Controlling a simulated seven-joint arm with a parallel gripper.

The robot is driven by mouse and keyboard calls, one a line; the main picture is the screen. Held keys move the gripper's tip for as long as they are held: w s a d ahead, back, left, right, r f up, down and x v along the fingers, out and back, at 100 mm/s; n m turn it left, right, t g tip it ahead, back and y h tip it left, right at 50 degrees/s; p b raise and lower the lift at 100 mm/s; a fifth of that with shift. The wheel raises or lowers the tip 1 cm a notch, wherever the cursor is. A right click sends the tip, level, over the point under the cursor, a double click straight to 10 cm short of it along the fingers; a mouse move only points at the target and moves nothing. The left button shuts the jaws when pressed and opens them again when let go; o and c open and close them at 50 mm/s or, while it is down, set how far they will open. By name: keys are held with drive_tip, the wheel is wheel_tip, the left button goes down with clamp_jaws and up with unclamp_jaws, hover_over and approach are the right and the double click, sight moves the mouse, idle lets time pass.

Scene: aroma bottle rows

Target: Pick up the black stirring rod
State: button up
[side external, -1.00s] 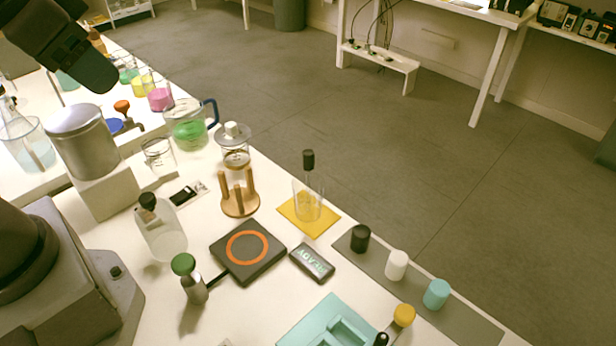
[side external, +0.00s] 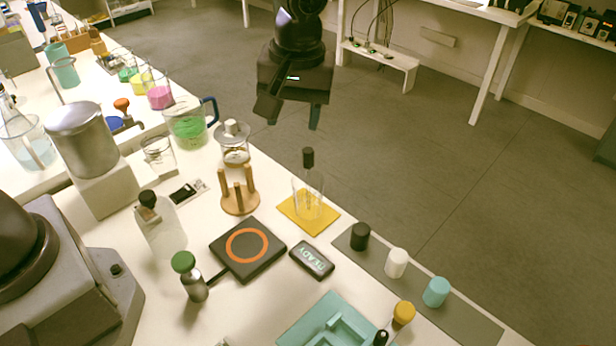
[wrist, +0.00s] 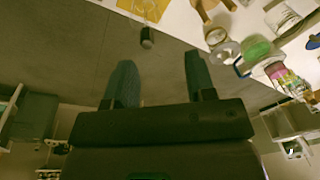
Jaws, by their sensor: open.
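The black stirring rod's thick black top (side external: 308,157) stands up out of a clear glass beaker (side external: 309,207) on a yellow mat (side external: 330,224). Its thin stem goes down into the beaker. My gripper (side external: 291,118) is above and behind the rod in the side view, apart from it. In the wrist view my gripper (wrist: 158,78) shows two separated fingers with nothing between them. The rod's black top (wrist: 147,38) is beyond the fingertips there, near the upper middle.
A glass vessel on a wooden stand (side external: 240,197) is left of the beaker. A dark plate with an orange ring (side external: 226,268) and a READY display (side external: 312,260) lie in front. Black, white and teal caps stand on a grey strip (side external: 455,318) at right.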

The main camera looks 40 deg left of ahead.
sight(309, 151)
drive_tip(key=w+f+n, duration=0.1)
drive_tip(key=n, duration=0.1)
drive_tip(key=w+f+n, duration=0.1)
drive_tip(key=f+n, duration=0.1)
drive_tip(key=w+f+n, duration=0.1)
drive_tip(key=f, duration=0.1)
drive_tip(key=shift+a+f+n, duration=0.25)
drive_tip(key=shift+n, duration=0.15)
drive_tip(key=shift+t, duration=0.3)
drive_tip(key=shift+w+a+f, duration=0.1)
drive_tip(key=shift+w+f, duration=0.05)
drive_tip(key=shift+f, duration=0.9)
drive_tip(key=shift+w+a+f, duration=0.1)
drive_tip(key=shift+w+f, duration=0.05)
drive_tip(key=shift+f, duration=0.85)
drive_tip(key=shift+w+a+f, duration=0.1)
drive_tip(key=shift+w+f, duration=0.05)
drive_tip(key=shift+f, duration=0.9)
drive_tip(key=c, duration=0.9)
